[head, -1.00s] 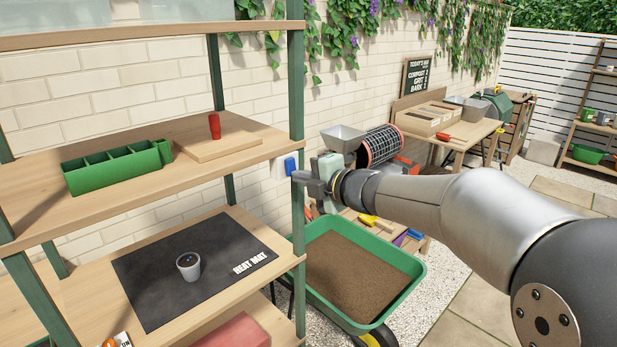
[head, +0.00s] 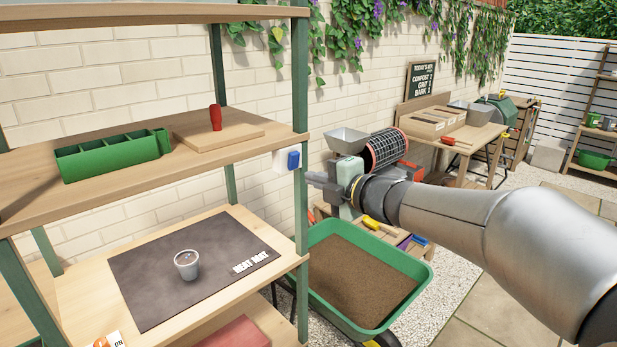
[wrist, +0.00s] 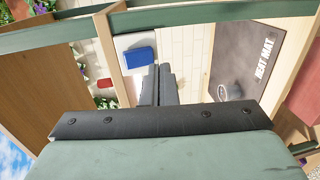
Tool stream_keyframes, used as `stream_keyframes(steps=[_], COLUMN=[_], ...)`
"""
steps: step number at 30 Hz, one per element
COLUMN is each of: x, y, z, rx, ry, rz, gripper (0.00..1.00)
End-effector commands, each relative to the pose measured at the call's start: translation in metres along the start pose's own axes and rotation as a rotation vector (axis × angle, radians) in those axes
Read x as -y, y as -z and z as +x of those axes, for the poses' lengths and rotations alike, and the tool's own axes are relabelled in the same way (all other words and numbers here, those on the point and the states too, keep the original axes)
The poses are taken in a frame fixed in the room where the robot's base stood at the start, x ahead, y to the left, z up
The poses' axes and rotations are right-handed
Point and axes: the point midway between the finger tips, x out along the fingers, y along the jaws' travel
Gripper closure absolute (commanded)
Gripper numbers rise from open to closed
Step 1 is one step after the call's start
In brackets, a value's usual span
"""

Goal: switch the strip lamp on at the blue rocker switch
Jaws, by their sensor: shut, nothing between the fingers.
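The blue rocker switch (head: 293,160) sits on a white box (head: 280,161) at the right front post of the shelf rack. It also shows in the wrist view (wrist: 140,57), left of the fingers. My gripper (head: 310,180) is shut and empty. Its fingertips are just below and right of the switch in the head view, with a small gap between. In the wrist view the closed fingers (wrist: 158,85) point past the switch. No strip lamp is visible, but the lower shelf and heat mat (head: 150,300) look brightly and warmly lit. The rocker's exact tilt is too small to tell.
The green rack post (head: 301,225) stands close to my fingers. A pot (head: 187,264) stands on the heat mat. A soil-filled wheelbarrow (head: 408,303) stands below my gripper.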

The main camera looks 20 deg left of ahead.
Motion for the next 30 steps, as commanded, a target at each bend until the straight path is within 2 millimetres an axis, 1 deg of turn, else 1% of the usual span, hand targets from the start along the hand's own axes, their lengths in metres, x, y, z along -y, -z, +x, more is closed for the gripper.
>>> stream_keyframes(steps=[1, 6, 9, 12, 15, 18, 28, 30], x=[0.007, 0.021, 0.027, 0.032, 0.034, 0.036, 0.036, 0.036], y=[0.000, 0.000, 0.000, 0.000, 0.000, 0.001, 0.000, -0.004], z=[-0.013, -0.050, -0.069, -0.084, -0.093, -0.098, -0.099, -0.101], rx=[0.003, 0.002, 0.003, 0.002, 0.000, -0.001, 0.000, 0.026], ry=[-0.001, 0.000, 0.000, 0.001, 0.000, 0.001, 0.001, 0.001], rz=[-0.001, 0.000, 0.000, 0.000, -0.001, 0.000, 0.001, 0.017], gripper=[1.00, 1.00, 1.00, 1.00, 1.00, 1.00, 1.00, 1.00])
